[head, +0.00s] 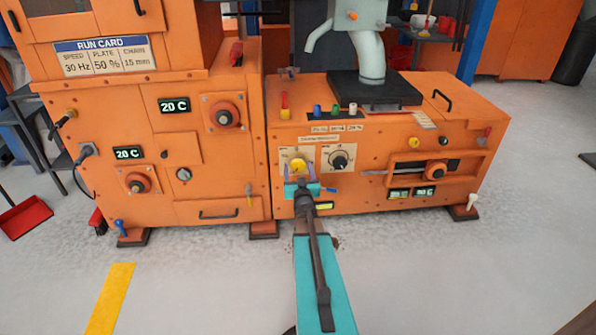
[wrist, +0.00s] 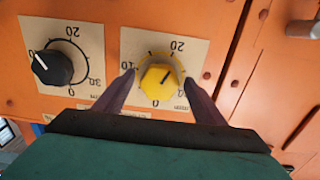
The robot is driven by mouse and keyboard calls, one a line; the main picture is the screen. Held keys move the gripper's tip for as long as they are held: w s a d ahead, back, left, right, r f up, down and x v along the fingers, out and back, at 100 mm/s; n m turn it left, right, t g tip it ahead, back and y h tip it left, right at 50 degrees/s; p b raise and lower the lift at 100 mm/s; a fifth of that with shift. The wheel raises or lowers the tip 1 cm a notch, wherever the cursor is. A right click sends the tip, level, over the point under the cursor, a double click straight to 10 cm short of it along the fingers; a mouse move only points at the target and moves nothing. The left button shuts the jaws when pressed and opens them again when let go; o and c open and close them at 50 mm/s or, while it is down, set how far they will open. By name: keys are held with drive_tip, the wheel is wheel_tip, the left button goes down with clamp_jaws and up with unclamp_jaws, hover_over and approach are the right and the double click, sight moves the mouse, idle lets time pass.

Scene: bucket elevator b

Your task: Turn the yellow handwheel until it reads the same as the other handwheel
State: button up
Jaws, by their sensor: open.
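The yellow handwheel (head: 298,166) is on a cream dial plate on the orange machine's front. In the wrist view the handwheel (wrist: 158,86) has a dark mark pointing up and right, near 20 and seemingly toward 30. The other handwheel, black (head: 339,160), is on its own plate beside it. In the wrist view the black handwheel (wrist: 52,66) has a white mark pointing up and left, near 10. My gripper (wrist: 160,84) is open, one finger on each side of the yellow handwheel. I cannot tell whether the fingers touch it. It partly hides this handwheel in the head view (head: 299,178).
A taller orange cabinet (head: 183,173) stands at the left. The grey floor (head: 420,275) in front is mostly clear.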

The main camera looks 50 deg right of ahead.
drive_tip(key=c, duration=1)
drive_tip(key=shift+n+b, duration=0.3)
drive_tip(key=shift+n, duration=0.2)
drive_tip(key=n+b, duration=0.3)
drive_tip(key=n, duration=0.2)
drive_tip(key=shift+f, duration=0.1)
drive_tip(key=n+b, duration=0.2)
drive_tip(key=n, duration=0.2)
drive_tip(key=shift+s+d+n, duration=0.1)
drive_tip(key=shift+n, duration=0.2)
drive_tip(key=shift+r, duration=0.2)
